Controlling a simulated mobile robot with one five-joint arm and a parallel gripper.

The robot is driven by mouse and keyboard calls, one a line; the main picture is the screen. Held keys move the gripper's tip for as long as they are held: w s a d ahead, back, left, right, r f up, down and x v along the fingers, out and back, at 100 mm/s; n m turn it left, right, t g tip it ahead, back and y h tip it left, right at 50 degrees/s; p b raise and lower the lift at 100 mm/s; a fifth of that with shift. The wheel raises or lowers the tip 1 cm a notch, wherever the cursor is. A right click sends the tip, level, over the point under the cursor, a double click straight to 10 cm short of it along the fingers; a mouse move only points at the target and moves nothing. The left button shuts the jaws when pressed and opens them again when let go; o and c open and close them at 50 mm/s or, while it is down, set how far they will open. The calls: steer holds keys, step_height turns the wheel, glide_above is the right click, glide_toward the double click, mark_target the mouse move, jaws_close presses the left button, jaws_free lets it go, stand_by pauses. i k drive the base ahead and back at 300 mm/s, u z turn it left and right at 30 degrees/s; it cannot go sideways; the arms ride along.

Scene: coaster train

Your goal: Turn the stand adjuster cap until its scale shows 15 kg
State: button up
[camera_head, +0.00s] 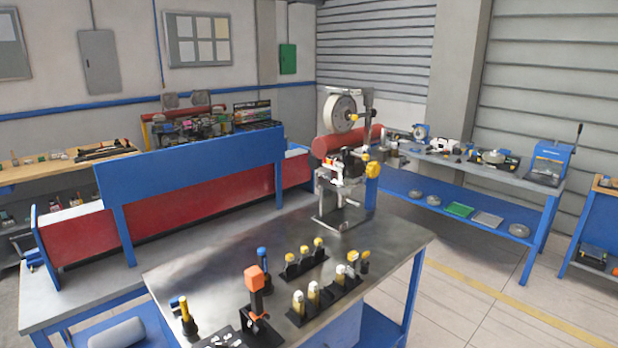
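A metal test stand (343,212) stands at the far right end of the steel-topped bench. It carries a large pale wheel (341,111) and, just below, a thick red cylinder is seen. A yellow cap (374,167) shows at the stand's right side, above a blue upright part (371,190). I cannot tell for sure whether this is the adjuster cap. No scale or kg reading is legible at this distance. My gripper is not in view.
The steel bench top (205,262) holds racks of yellow-handled tools (326,294) and an orange-topped tool (255,279) at its front. A blue-and-red barrier (190,190) runs behind. A blue side bench (455,187) is at the right. Floor (480,285) between is clear.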

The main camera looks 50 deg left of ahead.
mark_target(373, 169)
steer(key=u, duration=0.05)
steer(key=k, duration=0.4)
steer(key=u, duration=1.55)
steer(key=i, duration=1.05)
steer(key=u, duration=0.1)
steer(key=k, duration=0.55)
steer(key=z, duration=2.4)
steer(key=i, duration=1.65)
